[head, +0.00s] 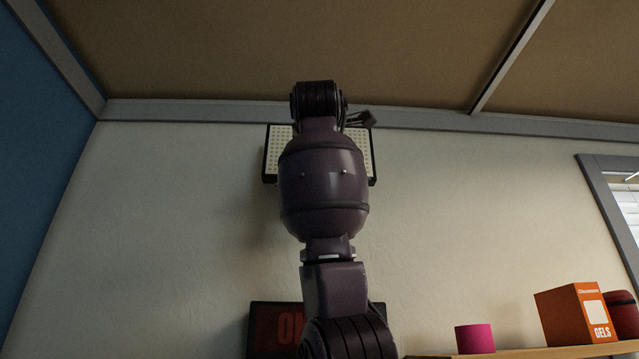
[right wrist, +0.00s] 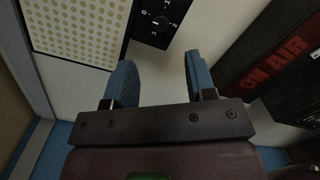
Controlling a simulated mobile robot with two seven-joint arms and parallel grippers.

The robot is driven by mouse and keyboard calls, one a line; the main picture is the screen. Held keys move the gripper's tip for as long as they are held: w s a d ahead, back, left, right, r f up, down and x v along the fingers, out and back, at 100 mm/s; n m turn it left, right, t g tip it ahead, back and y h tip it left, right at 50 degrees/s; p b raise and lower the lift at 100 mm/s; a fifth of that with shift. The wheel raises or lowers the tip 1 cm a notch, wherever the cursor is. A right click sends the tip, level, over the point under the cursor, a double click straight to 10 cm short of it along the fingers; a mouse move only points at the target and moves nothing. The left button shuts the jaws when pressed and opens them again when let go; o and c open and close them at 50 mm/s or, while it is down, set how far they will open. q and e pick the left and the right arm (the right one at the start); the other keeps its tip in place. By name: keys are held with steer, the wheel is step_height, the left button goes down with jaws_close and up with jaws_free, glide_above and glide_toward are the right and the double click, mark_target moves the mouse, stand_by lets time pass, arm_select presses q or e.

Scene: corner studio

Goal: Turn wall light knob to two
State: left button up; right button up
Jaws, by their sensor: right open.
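The wall light (head: 270,150) is a pale dotted panel in a dark frame, high on the wall and partly hidden behind my arm in the head view. It also shows at the upper left of the right wrist view (right wrist: 80,28). Beside it there is a black control plate with a round dark knob (right wrist: 154,24) and small white marks; its exact setting is too small to tell. My right gripper (right wrist: 159,62) is open and empty, its two blue fingers apart from the knob and just below it in the picture. My left gripper is not in view.
A dark "ON AIR" sign (head: 275,328) is on the wall below the light, also at the right of the wrist view. A shelf (head: 520,352) at lower right holds a pink cylinder (head: 475,338), an orange GELS box (head: 575,314) and a red item (head: 622,313). The ceiling is close above.

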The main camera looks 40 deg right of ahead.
arm_select(q)
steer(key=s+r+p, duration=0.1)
steer(key=p, duration=0.1)
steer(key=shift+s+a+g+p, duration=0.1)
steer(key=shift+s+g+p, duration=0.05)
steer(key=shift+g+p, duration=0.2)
arm_select(e)
steer(key=x, duration=0.9)
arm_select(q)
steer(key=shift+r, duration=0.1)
arm_select(e)
steer(key=shift+s+f, duration=0.1)
steer(key=c, duration=0.9)
